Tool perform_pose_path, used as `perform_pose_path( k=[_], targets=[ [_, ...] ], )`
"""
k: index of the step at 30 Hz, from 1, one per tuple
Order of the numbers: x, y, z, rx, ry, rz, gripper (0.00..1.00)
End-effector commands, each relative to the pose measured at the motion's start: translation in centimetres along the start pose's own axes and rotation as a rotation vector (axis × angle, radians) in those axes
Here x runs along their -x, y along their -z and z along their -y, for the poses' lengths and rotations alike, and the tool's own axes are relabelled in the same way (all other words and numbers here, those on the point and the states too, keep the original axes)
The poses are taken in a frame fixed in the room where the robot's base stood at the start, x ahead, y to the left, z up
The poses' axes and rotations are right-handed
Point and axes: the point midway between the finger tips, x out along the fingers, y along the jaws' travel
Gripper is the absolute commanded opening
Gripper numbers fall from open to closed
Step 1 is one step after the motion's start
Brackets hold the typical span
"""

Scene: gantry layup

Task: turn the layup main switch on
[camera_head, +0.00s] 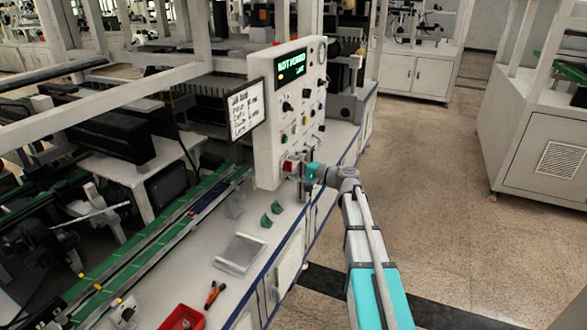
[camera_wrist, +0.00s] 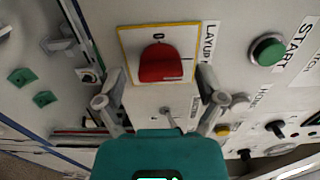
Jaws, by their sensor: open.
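The layup main switch (camera_wrist: 160,63) is a red rotary knob on a yellow-edged plate with a "0" mark above it, next to a label starting "LAYUP". In the head view the red switch (camera_head: 288,166) sits low on the white control panel (camera_head: 262,140). The panel's display (camera_head: 291,68) shows green text that seems to read "NOT POWERED". My gripper (camera_wrist: 160,90) is open, its fingers on either side below the knob in the wrist view. I see no clear contact with the knob. In the head view my gripper (camera_head: 304,171) is at the panel's lower part, partly hidden.
A green START button (camera_wrist: 267,50) is right of the switch in the wrist view. Other knobs and buttons are nearby. The bench (camera_head: 180,285) below holds green pieces (camera_head: 271,214), a grey tray (camera_head: 240,253) and a red bin (camera_head: 182,318). Floor at right is clear.

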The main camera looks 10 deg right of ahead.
Motion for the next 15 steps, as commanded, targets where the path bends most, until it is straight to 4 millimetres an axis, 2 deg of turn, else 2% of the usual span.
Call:
perform_pose_path(
  k=[8, 15],
  targets=[
    [0.1, 0.1, 0.0, 0.000, 0.001, -0.002, 0.89],
    [1.6, 0.0, 0.0, 0.000, 0.001, -0.003, 0.89]
  ],
)
